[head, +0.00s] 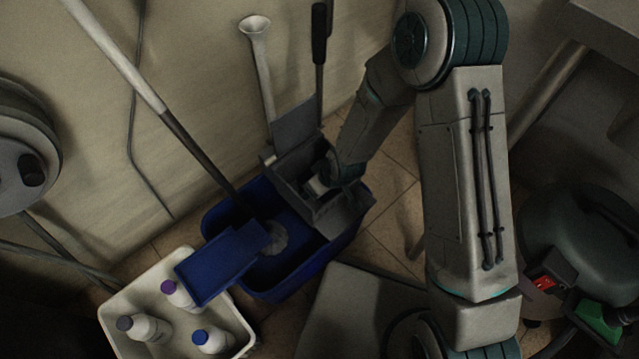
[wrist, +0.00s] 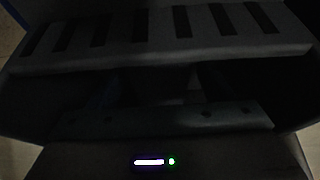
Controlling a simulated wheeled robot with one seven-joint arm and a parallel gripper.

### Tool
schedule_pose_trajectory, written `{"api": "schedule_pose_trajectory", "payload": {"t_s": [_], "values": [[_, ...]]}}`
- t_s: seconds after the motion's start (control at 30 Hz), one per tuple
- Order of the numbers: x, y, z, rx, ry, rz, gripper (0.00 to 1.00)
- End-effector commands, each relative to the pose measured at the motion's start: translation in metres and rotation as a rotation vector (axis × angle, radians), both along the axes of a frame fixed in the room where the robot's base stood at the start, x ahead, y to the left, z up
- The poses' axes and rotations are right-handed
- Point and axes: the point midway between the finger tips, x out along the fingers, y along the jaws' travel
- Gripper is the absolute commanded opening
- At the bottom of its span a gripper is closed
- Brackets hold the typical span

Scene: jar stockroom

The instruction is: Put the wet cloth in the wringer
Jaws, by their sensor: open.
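The grey wringer (head: 340,215) sits on the back right of the blue mop bucket (head: 290,285). My gripper (head: 318,184) reaches down into the wringer's mouth; its fingertips are mostly hidden there. In the wrist view, the wringer's slotted wall (wrist: 160,40) crosses the top, and my gripper (wrist: 155,88) is open inside the dark cavity. I cannot clearly make out the wet cloth in either view. A faint bluish patch shows in the dark at the left of the fingers, too dim to identify.
A mop handle (head: 160,108) leans from the wall into the bucket. A flat blue panel (head: 215,268) lies over its left edge. A white crate (head: 115,318) of bottles stands at front left. A green-and-grey machine (head: 585,235) stands at right.

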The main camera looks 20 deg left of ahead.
Motion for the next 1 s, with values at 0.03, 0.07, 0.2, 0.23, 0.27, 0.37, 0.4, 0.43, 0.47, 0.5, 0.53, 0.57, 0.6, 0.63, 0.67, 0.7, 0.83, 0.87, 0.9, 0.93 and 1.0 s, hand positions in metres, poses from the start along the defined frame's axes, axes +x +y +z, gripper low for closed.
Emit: {"api": "schedule_pose_trajectory", "payload": {"t_s": [0.03,0.07,0.2,0.23,0.27,0.37,0.4,0.43,0.47,0.5,0.53,0.57,0.6,0.63,0.67,0.7,0.83,0.87,0.9,0.93,1.0], "values": [[0.000,0.000,0.002,0.000,0.000,0.000,0.74],[0.000,0.000,0.004,0.000,0.000,0.000,0.74],[-0.003,-0.006,0.025,0.002,-0.001,-0.001,0.74],[-0.004,-0.008,0.031,0.001,-0.002,0.000,0.74],[-0.005,-0.011,0.038,0.001,-0.002,0.000,0.74],[-0.009,-0.019,0.060,0.001,-0.002,-0.002,0.74],[-0.010,-0.022,0.067,0.000,-0.002,-0.002,0.74],[-0.011,-0.024,0.074,0.001,-0.002,-0.002,0.74],[-0.013,-0.026,0.079,0.001,-0.002,-0.003,0.74],[-0.014,-0.029,0.086,0.002,-0.001,-0.002,0.74],[-0.015,-0.031,0.091,0.001,-0.002,-0.002,0.74],[-0.016,-0.032,0.095,0.001,-0.002,-0.002,0.74],[-0.017,-0.035,0.100,0.000,-0.001,0.000,0.74],[-0.018,-0.036,0.103,0.000,-0.001,0.000,0.74],[-0.019,-0.037,0.106,0.001,-0.001,-0.001,0.74],[-0.019,-0.038,0.109,0.001,0.000,-0.001,0.74],[-0.021,-0.040,0.114,0.001,0.000,0.000,0.74],[-0.021,-0.041,0.114,0.001,0.000,0.000,0.74],[-0.021,-0.041,0.115,0.000,0.000,0.000,0.74],[-0.021,-0.041,0.114,0.000,0.000,0.000,0.74],[-0.021,-0.041,0.114,0.000,0.000,0.000,0.74]]}}
